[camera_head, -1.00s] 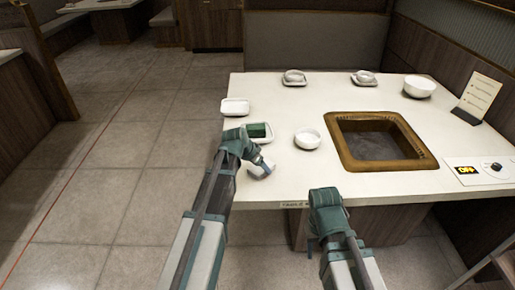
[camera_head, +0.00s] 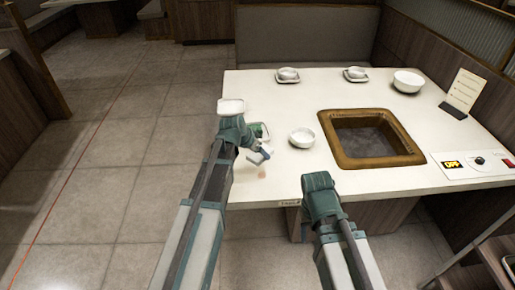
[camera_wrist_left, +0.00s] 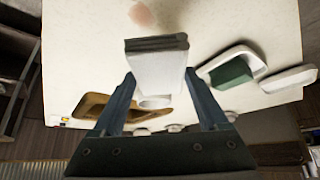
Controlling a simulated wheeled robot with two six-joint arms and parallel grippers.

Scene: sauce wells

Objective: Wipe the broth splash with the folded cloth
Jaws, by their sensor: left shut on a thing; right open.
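The folded cloth (camera_head: 262,153) is pale with a grey layered edge. My left gripper (camera_head: 251,151) is shut on it above the table's near left part. In the left wrist view, the cloth (camera_wrist_left: 157,62) sits between the fingers. The broth splash is a faint pinkish-brown spot (camera_head: 262,172) on the white table, just nearer than the cloth. It also shows at the top of the left wrist view (camera_wrist_left: 142,15), bare and apart from the cloth. My right gripper (camera_head: 318,190) is open and empty at the table's front edge; its fingertips are hard to make out.
A white dish with a green block (camera_wrist_left: 232,72) sits beside the left gripper. An empty white dish (camera_head: 231,106) lies beyond it. A white bowl (camera_head: 302,137) stands to the right, then the brown-framed grill well (camera_head: 340,155). The control panel (camera_head: 470,172) is at the right.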

